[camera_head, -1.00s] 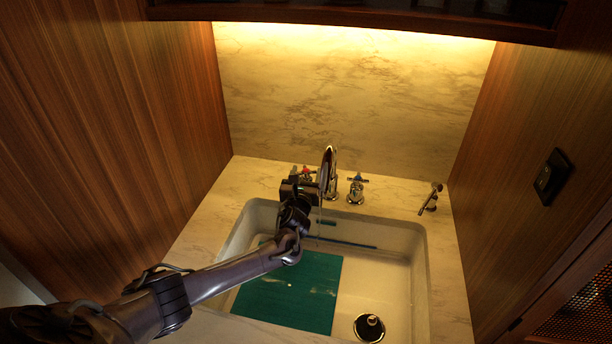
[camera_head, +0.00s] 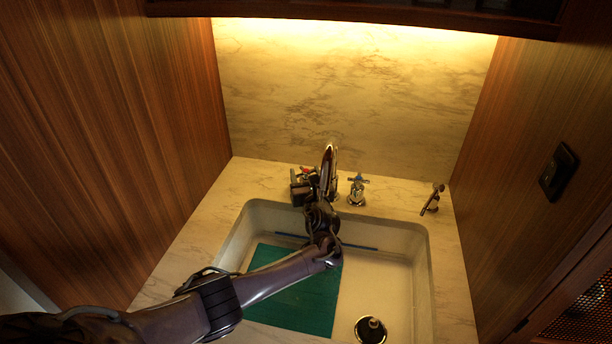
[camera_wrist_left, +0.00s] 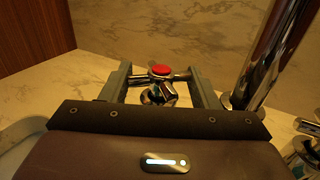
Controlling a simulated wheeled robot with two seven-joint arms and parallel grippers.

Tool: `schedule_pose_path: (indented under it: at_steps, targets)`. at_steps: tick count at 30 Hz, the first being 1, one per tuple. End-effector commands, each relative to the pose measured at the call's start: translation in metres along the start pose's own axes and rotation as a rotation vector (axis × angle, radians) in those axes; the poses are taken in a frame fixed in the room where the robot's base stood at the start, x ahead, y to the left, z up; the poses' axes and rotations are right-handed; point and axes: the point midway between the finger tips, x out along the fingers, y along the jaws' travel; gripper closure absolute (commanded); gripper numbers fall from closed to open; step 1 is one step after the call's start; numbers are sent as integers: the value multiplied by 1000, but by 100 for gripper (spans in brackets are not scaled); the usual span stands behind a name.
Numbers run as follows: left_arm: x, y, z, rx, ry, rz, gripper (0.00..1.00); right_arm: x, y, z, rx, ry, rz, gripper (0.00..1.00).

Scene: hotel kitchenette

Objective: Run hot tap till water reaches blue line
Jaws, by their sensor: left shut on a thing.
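The hot tap handle (camera_head: 309,170), a chrome cross with a red cap, stands left of the spout; it also shows in the left wrist view (camera_wrist_left: 161,71). My left gripper (camera_wrist_left: 158,80) is shut on this handle, one finger on each side of it; it shows in the head view (camera_head: 304,177). The curved chrome spout (camera_head: 329,165) is just right of the gripper. The blue line (camera_head: 359,246) runs along the sink's back wall, partly hidden by my arm. No water stream or clear water level can be made out. My right gripper is not in view.
A blue-capped cold tap handle (camera_head: 357,185) stands right of the spout, with a small chrome fitting (camera_head: 432,199) farther right. The white sink (camera_head: 418,265) holds a flat teal sheet (camera_head: 300,300) and a dark round drain piece (camera_head: 371,329). Wooden walls close both sides.

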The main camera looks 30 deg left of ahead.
Motion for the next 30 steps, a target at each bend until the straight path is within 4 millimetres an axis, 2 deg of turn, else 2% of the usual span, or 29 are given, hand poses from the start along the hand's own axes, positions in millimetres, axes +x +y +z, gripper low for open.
schedule_pose_path:
  at_steps: [4, 5, 6, 20, 25, 30]
  targets:
    - [-1, 0, -2, 3, 4, -1, 68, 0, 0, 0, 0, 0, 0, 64]
    - [-1, 0, -2, 3, 4, -1, 42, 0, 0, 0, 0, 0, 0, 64]
    - [-1, 0, -2, 3, 4, -1, 38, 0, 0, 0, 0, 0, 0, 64]
    - [0, 2, 0, 3, 0, -23, 38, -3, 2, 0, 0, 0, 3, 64]
    - [1, 4, 2, 5, -1, -138, 38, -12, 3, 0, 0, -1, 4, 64]
    - [1, 5, 2, 7, -1, -341, 38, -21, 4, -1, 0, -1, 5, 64]
